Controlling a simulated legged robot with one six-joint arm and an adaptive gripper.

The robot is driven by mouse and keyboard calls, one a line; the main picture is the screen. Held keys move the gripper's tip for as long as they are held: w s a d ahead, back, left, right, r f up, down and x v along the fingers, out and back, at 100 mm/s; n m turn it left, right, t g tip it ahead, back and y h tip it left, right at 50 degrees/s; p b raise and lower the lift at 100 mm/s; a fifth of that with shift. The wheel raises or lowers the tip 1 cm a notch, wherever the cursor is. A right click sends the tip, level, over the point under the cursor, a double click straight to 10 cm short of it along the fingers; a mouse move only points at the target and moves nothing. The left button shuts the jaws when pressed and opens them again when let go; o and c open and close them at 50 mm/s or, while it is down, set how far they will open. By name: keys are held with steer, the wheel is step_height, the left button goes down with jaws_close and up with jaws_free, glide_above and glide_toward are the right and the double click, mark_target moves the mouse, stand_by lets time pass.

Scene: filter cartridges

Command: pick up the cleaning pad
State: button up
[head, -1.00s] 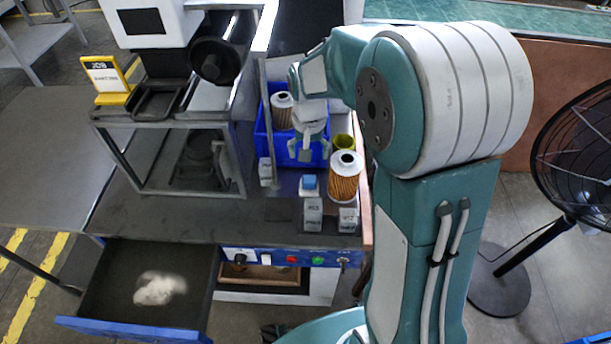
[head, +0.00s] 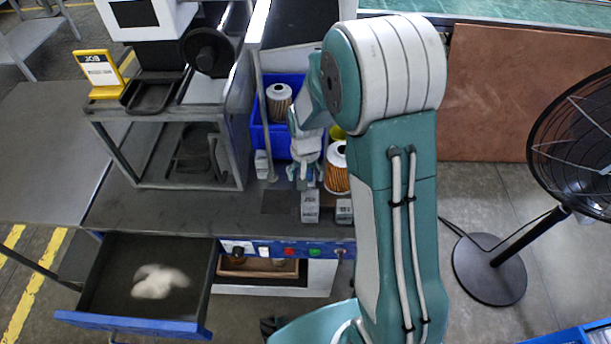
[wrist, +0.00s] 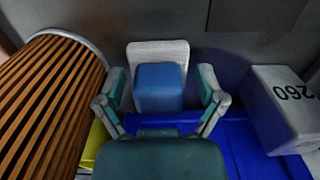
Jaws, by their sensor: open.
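The cleaning pad, which I take to be the blue block on a light grey base, shows in the wrist view (wrist: 159,86) on the dark bench top. My gripper (wrist: 162,84) is open, with one finger on each side of the pad. The fingers look close to its sides; I cannot tell whether they touch it.
An orange pleated filter (wrist: 50,95) stands close on the wrist view's left, a grey box marked 260 (wrist: 283,105) on its right. A blue bin (head: 262,133) holds another filter (head: 279,100). An open drawer (head: 105,292) holds a whitish heap.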

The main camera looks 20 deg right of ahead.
steer(key=c, duration=0.9)
steer(key=shift+r, duration=0.15)
steer(key=shift+r, duration=0.35)
step_height(320, 180, up, 2)
steer(key=shift+r, duration=0.1)
steer(key=s+r, duration=1)
steer(key=s, duration=0.4)
steer(key=shift+d, duration=0.1)
